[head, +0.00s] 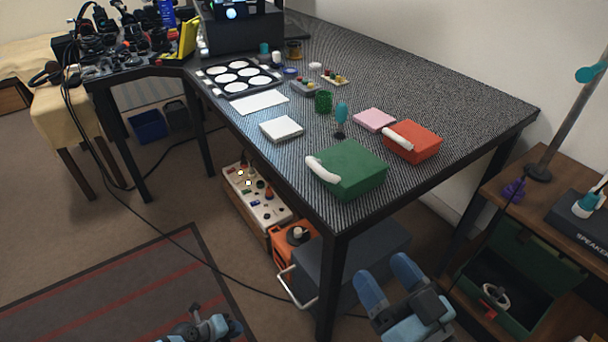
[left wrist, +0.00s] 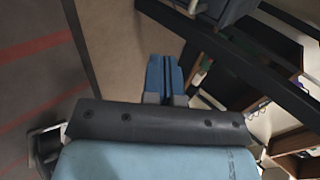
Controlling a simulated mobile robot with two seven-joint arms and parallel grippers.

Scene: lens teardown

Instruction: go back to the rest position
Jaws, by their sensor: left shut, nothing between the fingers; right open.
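My left gripper (head: 217,325) shows at the bottom of the head view, low over the floor near the striped rug. In the left wrist view its two blue fingers (left wrist: 165,76) are together with nothing between them. My right gripper (head: 393,279) is at the bottom right of the head view, in front of the table's near corner. Its two blue fingers stand apart and nothing is between them. Both grippers are clear of the tabletop.
The dark table (head: 430,88) holds a green box (head: 349,170), a red box (head: 413,144), a pink block (head: 374,119) and a tray of white discs (head: 216,84). An orange crate (head: 291,250) stands below. A wooden shelf (head: 568,232) is at right. The striped rug (head: 120,295) is clear.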

